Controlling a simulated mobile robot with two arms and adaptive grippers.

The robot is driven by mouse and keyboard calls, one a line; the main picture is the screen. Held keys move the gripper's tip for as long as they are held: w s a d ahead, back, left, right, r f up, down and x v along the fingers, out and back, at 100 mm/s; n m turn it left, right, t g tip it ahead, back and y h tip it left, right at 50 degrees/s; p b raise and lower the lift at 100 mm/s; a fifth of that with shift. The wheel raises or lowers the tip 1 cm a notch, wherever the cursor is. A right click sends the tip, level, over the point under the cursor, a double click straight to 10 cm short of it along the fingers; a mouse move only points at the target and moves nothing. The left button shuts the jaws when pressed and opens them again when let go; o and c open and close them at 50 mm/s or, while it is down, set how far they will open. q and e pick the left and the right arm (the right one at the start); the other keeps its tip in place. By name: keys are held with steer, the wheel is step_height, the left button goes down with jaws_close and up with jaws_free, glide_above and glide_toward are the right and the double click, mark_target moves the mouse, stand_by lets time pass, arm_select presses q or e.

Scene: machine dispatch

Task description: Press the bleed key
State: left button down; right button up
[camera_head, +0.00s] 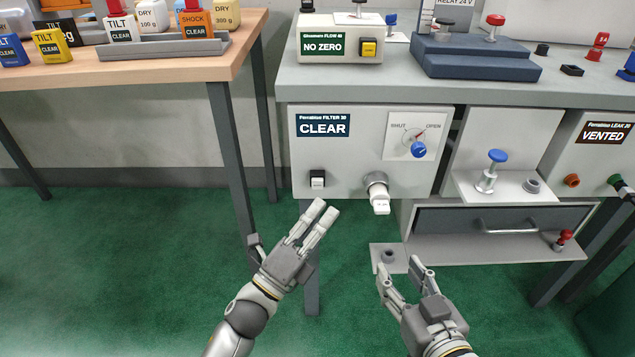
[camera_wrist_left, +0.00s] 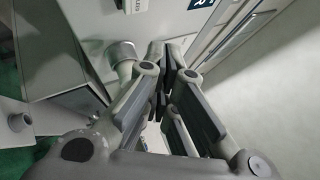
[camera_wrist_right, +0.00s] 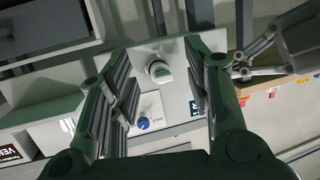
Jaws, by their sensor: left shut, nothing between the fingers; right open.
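The filter unit (camera_head: 365,155) carries a dark CLEAR display.
A drawer (camera_head: 500,220) and a small ledge (camera_head: 388,257) lie to the right. A wooden table (camera_head: 180,65) stands at left.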

arm_select(q)
steer(key=shift+s, duration=1)
arm_select(e)
steer(key=shift+s+d+f+g, duration=0.2)
steer(key=shift+f+g, duration=0.1)
steer(key=shift+f, duration=0.2)
steer(key=shift+s+d+f+g, duration=0.1)
steer(key=shift+s+f+g, duration=0.15)
steer(key=shift+f, duration=0.2)
